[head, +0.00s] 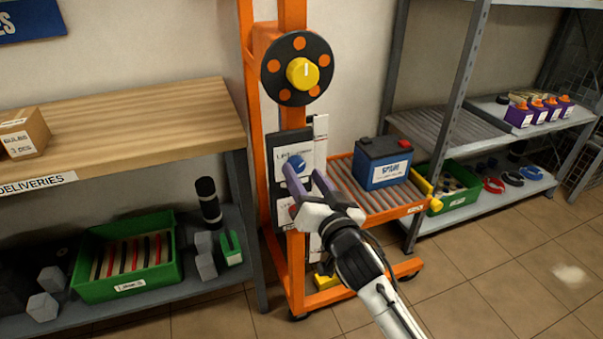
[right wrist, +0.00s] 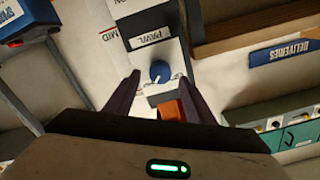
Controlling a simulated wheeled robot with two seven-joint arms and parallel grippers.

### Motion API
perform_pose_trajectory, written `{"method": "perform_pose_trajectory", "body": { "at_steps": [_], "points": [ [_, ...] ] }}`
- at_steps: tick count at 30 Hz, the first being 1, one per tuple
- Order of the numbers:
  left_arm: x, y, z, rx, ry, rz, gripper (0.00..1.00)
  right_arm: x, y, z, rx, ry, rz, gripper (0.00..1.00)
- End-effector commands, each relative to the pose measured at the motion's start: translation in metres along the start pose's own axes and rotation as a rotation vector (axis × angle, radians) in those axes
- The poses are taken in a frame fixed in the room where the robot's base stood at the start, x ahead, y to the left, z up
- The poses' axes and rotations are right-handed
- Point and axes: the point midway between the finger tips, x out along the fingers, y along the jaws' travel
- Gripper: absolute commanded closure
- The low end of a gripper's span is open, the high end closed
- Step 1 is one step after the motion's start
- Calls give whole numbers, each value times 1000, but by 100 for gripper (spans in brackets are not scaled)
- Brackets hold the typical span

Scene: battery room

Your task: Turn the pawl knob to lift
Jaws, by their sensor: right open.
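The blue pawl knob (right wrist: 159,71) sits on a pale plate under a label reading PAWL (right wrist: 151,37) in the right wrist view. A white mark shows on the knob, on its lower side in that view. In the head view the knob (head: 299,164) is on the panel of the orange lift. My right gripper (head: 303,173) is open, its two purple fingers pointing at the panel. In the right wrist view the fingertips (right wrist: 158,76) lie on either side of the knob, with gaps visible; I cannot tell how far they reach in depth. My left gripper is not in view.
The lift has a black wheel with a yellow hub (head: 303,72) above the panel. A blue battery (head: 384,162) stands on its roller platform (head: 360,201). A wooden shelf (head: 120,130) is at left, a grey metal shelf (head: 470,207) at right. Tiled floor is open at front right.

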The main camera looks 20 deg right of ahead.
Motion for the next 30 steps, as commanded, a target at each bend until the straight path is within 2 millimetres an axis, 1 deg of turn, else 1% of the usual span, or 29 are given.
{"method": "perform_pose_trajectory", "body": {
  "at_steps": [1,3,6,15,17,21,23,30],
  "points": [
    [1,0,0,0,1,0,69,7,0,0,-1,0,-1,51],
    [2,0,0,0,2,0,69,15,0,1,0,0,-1,51],
    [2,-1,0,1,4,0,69,21,0,0,-1,-1,-1,51],
    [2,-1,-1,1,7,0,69,23,0,1,0,-2,0,51],
    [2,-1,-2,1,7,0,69,23,0,1,0,-2,0,59],
    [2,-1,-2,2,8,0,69,23,0,1,0,-2,0,83],
    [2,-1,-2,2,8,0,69,23,0,1,0,-2,0,92],
    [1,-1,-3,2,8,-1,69,23,0,0,-18,-2,0,92]
  ]
}}
